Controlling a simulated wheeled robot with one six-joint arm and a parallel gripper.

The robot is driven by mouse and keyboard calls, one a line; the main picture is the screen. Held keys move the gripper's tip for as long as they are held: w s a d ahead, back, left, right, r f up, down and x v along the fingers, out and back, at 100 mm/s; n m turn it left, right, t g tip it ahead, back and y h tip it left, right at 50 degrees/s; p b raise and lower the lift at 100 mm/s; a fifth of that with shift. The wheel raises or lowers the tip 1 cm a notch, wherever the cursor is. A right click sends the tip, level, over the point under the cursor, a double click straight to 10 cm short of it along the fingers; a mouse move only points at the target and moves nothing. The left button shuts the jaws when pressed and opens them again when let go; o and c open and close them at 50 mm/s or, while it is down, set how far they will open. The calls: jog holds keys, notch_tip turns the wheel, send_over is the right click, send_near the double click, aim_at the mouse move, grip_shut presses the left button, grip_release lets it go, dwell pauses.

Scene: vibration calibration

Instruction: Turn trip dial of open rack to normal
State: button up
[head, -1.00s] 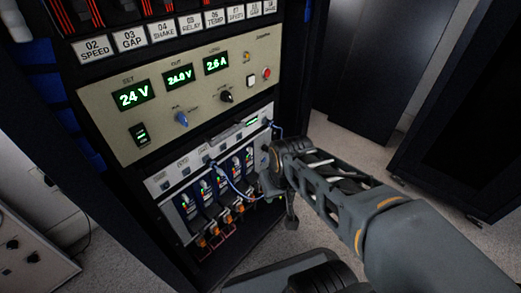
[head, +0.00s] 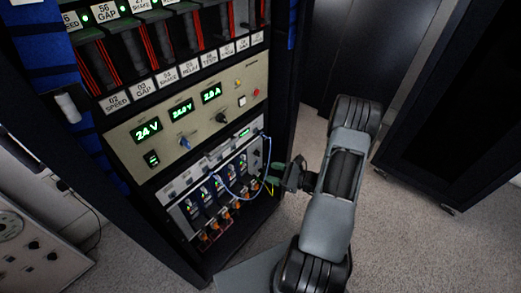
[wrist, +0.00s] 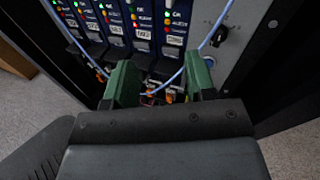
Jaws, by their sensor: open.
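The open rack (head: 187,118) stands at the left in the head view. A black dial (wrist: 218,35) sits on the grey plate right of the lit modules in the wrist view; it is small in the head view (head: 257,153). I cannot read its marks, so I cannot tell its setting or whether it is the trip dial. My gripper (wrist: 162,80) is open, its green fingers in front of the lower modules, below and left of the dial. In the head view my gripper (head: 272,180) is by the rack's lower right side. Nothing shows in its grasp.
A blue cable (wrist: 204,45) loops across the modules close to my fingers. Orange plugs (head: 216,226) sit below the modules. The power panel (head: 130,139) above has a blue knob (head: 185,143) and a black knob (head: 221,117). A dark cabinet (head: 455,110) stands right; floor between is open.

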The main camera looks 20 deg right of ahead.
aim_at(258, 154)
jog(key=d+f+m+t+h, duration=0.3)
jog(key=d+m+t+h, duration=0.1)
jog(key=d+m+h, duration=0.15)
jog(key=x, duration=1.3)
jog(key=shift+a+r+y+b, duration=0.2)
jog(key=shift+a+y+b, duration=0.15)
jog(key=shift+y+b, duration=0.1)
jog(key=shift+s, duration=0.1)
jog(key=shift+c, duration=0.4)
jog(key=c, duration=0.8)
